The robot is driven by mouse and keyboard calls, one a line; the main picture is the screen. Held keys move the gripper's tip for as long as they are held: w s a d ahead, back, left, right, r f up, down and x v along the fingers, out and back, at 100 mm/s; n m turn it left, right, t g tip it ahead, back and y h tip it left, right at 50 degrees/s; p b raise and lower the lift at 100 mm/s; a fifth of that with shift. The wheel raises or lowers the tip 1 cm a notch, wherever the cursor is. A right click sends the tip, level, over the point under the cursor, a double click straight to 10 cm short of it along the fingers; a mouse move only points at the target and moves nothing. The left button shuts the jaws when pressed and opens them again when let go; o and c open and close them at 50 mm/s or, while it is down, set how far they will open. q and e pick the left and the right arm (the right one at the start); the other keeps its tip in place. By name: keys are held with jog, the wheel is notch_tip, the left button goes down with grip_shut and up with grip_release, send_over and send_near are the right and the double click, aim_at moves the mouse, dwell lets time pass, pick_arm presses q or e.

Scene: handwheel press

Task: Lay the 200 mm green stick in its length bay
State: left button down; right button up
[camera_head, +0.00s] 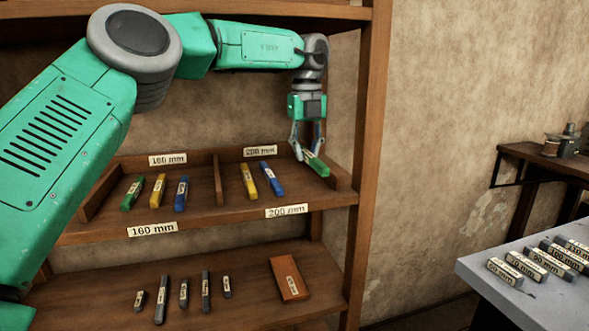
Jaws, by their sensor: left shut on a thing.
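My left gripper (307,142) points down at the right end of the upper shelf and is shut on a green stick (317,165). The stick is in the 200 mm bay (300,193), right of the yellow stick (248,180) and the blue stick (271,178). I cannot tell whether the stick touches the shelf. Its far end is partly hidden by the fingers. The left 160 mm bay holds another green stick (132,193), a yellow stick (158,191) and a blue stick (181,194). My right gripper is out of view.
A wooden divider (218,178) separates the bays, and a side wall (340,170) bounds the right one. The lower shelf holds several dark sticks (206,291) and an orange-brown block (289,279). A grey table (490,275) with labelled bars stands at right.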

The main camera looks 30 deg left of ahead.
aim_at(294, 175)
pick_arm(q)
jog(key=w+a, duration=0.1)
jog(key=a, duration=0.1)
jog(key=w+a+p, duration=0.1)
jog(key=w+a, duration=0.1)
jog(key=shift+r, duration=0.15)
jog(key=w+a+p, duration=0.1)
jog(key=a+p, duration=0.1)
jog(key=p, duration=0.1)
jog(key=shift+w+a, duration=0.15)
jog(key=shift+w, duration=0.2)
jog(key=shift+w+a+p, duration=0.15)
jog(key=shift+a+p, duration=0.05)
jog(key=shift+p, duration=0.35)
notch_tip(294, 175, down, 3)
jog(key=shift+d+f+b, duration=0.1)
jog(key=shift+d+b, duration=0.05)
jog(key=shift+b, duration=1.05)
jog(key=shift+w+a+f+b, duration=0.15)
jog(key=shift+f+b, duration=0.4)
jog(key=shift+f, duration=0.5)
jog(key=shift+s+a+f+b, duration=0.1)
jog(key=shift+f+b, duration=0.4)
jog(key=shift+f, duration=0.55)
jog(key=c, duration=1.5)
grip_release()
jog(key=shift+d, duration=0.1)
jog(key=shift+o, duration=0.2)
